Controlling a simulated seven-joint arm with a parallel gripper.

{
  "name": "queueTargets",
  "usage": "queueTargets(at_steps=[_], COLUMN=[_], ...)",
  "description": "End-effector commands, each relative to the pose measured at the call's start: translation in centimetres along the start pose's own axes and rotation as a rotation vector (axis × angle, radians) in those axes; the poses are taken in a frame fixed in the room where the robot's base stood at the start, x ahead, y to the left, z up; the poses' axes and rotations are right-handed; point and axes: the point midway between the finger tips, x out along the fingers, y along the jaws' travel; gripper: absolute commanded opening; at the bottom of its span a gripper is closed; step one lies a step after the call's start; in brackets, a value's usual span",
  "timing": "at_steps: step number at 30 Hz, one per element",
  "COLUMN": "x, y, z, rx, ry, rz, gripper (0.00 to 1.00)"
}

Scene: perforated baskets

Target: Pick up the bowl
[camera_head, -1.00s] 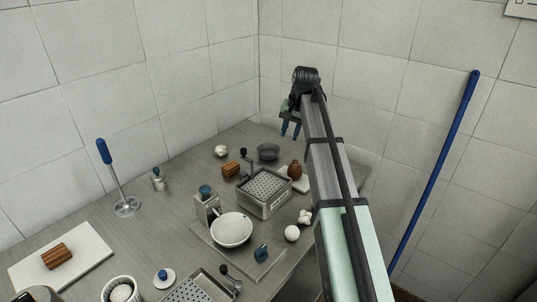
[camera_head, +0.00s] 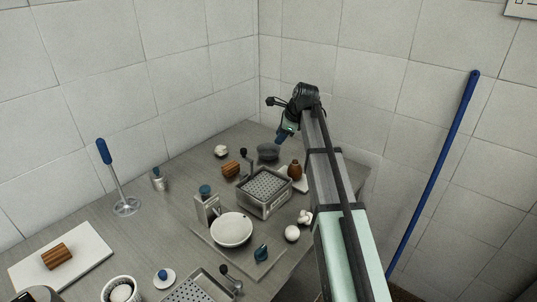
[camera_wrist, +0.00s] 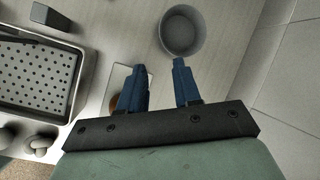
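A grey round bowl (camera_head: 267,153) stands upright near the back corner of the counter. It also shows in the wrist view, where the grey bowl (camera_wrist: 182,33) lies just beyond my fingertips, slightly right of centre. A wider white dish (camera_head: 232,229) sits on a board nearer the front. My gripper (camera_head: 279,139) is above the counter beside the grey bowl, pointing down toward it. In the wrist view its two blue fingers (camera_wrist: 159,66) are apart with nothing between them. I cannot tell the exact height of the fingertips above the rim.
A perforated metal basket (camera_head: 264,192) stands in front of the grey bowl. A brown bottle (camera_head: 295,170) on a white board is to its right, and a brown block (camera_head: 230,169) to its left. The tiled walls (camera_head: 310,50) close off the back corner.

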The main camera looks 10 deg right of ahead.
Motion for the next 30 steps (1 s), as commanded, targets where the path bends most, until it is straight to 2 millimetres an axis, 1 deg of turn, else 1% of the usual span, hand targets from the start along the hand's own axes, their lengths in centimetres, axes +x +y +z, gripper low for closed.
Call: queueTargets(at_steps=[9,12,16,23,25,30], x=[5.1,6.5,7.7,8.4,8.8,10.9], y=[0.0,-0.1,0.0,-0.1,-0.2,-0.4], z=[0.0,0.0,0.0,0.0,0.1,0.2], rx=[0.000,-0.001,-0.001,-0.001,-0.001,-0.001], ry=[0.001,0.001,0.001,0.001,0.001,0.001], rz=[0.003,0.002,0.002,0.001,0.001,0.003], gripper=[0.33,0.33,0.33,0.33,0.33,0.33])
